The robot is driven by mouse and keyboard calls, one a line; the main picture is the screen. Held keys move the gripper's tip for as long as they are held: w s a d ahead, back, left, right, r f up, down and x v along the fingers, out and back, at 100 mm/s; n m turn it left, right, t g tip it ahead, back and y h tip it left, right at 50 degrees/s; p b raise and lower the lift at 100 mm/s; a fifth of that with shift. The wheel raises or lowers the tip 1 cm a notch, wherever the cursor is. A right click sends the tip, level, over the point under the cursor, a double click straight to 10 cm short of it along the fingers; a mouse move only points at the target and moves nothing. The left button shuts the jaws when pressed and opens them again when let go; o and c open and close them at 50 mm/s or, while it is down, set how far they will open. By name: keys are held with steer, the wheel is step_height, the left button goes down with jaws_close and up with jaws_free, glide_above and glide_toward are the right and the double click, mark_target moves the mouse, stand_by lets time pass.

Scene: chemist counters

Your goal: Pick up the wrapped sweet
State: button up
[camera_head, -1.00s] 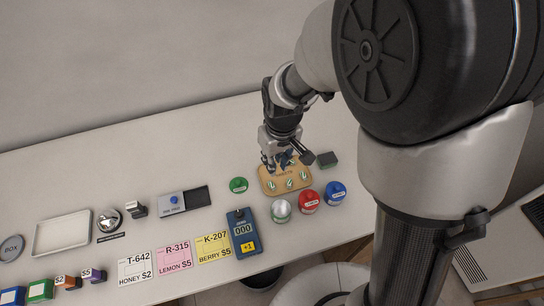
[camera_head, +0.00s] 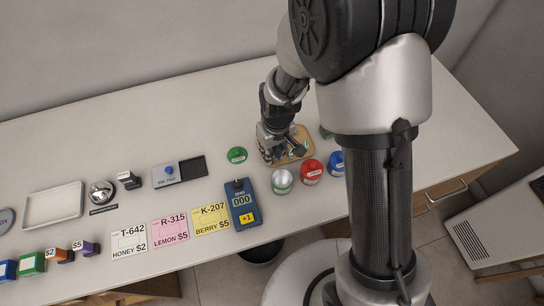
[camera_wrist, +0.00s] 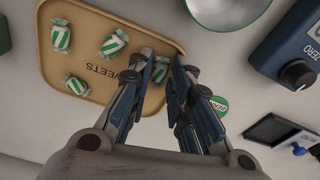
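Several wrapped sweets, striped green and white, lie on a tan tray (camera_wrist: 88,62) printed "SWEETS". One wrapped sweet (camera_wrist: 161,68) is between the fingertips of my gripper (camera_wrist: 160,64) in the wrist view. The fingers are apart, with a gap showing around it; I cannot tell how far above the tray they are. Other sweets lie clear of the fingers, such as one sweet (camera_wrist: 114,43) near the middle of the tray and another (camera_wrist: 61,36) at its left. In the head view my gripper (camera_head: 275,154) is over the tray and hides much of it.
A blue counter device (camera_head: 241,205) and price cards stand further left.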

steer(key=shift+c, duration=0.5)
steer(key=shift+c, duration=1.1)
step_height(320, 180, up, 20)
steer(key=p, duration=0.6)
steer(key=shift+p, duration=0.3)
